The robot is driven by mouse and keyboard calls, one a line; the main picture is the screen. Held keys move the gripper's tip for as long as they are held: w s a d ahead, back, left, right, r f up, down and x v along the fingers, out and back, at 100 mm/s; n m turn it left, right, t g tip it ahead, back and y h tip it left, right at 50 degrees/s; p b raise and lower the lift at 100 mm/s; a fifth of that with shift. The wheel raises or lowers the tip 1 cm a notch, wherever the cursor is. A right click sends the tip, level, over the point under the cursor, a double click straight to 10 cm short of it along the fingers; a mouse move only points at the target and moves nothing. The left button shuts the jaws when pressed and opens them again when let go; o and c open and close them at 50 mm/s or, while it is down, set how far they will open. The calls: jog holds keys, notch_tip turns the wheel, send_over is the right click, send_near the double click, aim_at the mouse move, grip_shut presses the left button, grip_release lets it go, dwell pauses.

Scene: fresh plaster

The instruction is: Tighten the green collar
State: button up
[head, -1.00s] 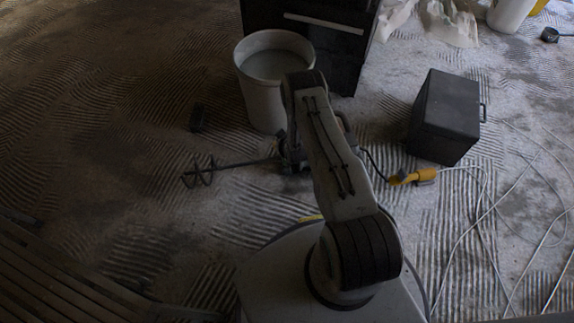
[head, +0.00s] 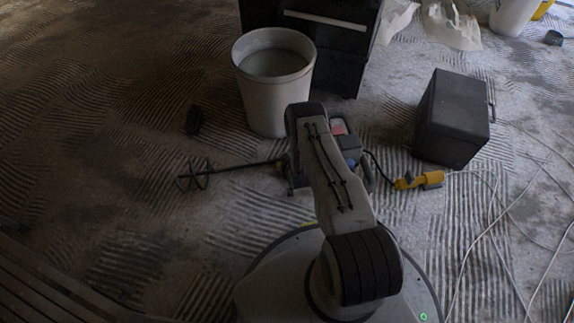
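I cannot make out a green collar in the head view. A power mixer (head: 352,150) with a red patch lies on the floor behind my arm, which hides part of it. Its shaft and spiral paddle (head: 194,175) reach out to the left along the floor. A yellow connector (head: 420,180) lies to the right of the mixer, between a dark lead and a pale cable. My arm rises from my base and bends away from the camera. My gripper is hidden beyond the arm link, so its opening does not show.
A pale bucket (head: 268,98) stands behind the mixer, before a black cabinet (head: 325,45). A dark box (head: 452,118) stands at right. Pale cables (head: 490,205) loop over the floor at right. Ridged floor at left is mostly clear.

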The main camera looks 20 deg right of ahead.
jog(key=shift+b+x, duration=1.2)
jog(key=shift+x, duration=0.5)
grip_shut()
grip_release()
jog(key=v, duration=1.2)
jog(key=shift+o, duration=0.3)
